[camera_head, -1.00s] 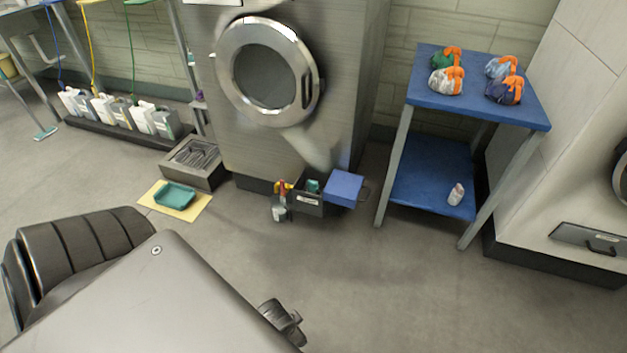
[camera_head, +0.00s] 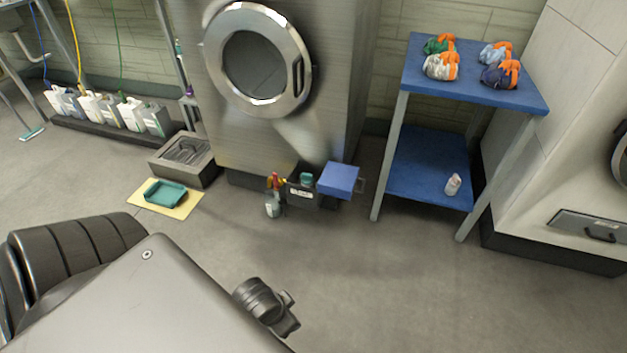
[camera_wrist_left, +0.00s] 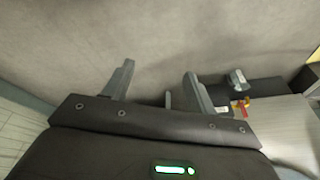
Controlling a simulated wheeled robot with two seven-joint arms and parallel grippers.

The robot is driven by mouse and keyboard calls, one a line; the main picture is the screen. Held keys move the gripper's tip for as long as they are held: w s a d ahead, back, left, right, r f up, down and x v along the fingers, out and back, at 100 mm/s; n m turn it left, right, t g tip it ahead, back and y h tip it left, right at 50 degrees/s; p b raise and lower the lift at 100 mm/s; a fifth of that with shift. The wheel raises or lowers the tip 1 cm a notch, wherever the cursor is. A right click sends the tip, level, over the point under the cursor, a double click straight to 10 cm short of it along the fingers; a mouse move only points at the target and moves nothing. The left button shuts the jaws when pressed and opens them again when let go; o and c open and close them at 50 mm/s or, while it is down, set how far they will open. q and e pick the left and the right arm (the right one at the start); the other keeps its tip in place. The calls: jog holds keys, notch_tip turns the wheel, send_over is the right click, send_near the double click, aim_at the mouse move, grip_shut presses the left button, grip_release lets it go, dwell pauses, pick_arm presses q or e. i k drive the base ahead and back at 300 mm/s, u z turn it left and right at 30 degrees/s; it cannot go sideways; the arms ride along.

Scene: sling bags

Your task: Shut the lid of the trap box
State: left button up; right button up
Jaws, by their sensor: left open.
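I cannot tell for certain which thing is the trap box. A grey box (camera_head: 170,171) with a recessed, grooved top stands on the floor left of the steel machine. A dark open box (camera_head: 303,197) with a pale label stands before the machine, with red, yellow and teal items at it. A blue, lid-like block (camera_head: 339,178) with a grey handle sits at its right side. My left gripper (camera_wrist_left: 158,84) is open and empty over bare floor in the left wrist view. Its fingers do not show in the head view. My right gripper is not seen.
A steel machine (camera_head: 330,95) with a round door stands behind. A blue two-shelf table (camera_head: 430,178) holds bags and a bottle (camera_head: 452,184). A teal tray (camera_head: 166,194) lies on a yellow mat (camera_head: 136,195).

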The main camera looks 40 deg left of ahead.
aim_at(337, 179)
jog(key=u, duration=2.35)
jog(key=k, duration=0.95)
jog(key=z, duration=1.1)
jog(key=i, duration=0.5)
jog(key=z, duration=0.85)
jog(key=i, duration=0.75)
jog(key=u, duration=1.1)
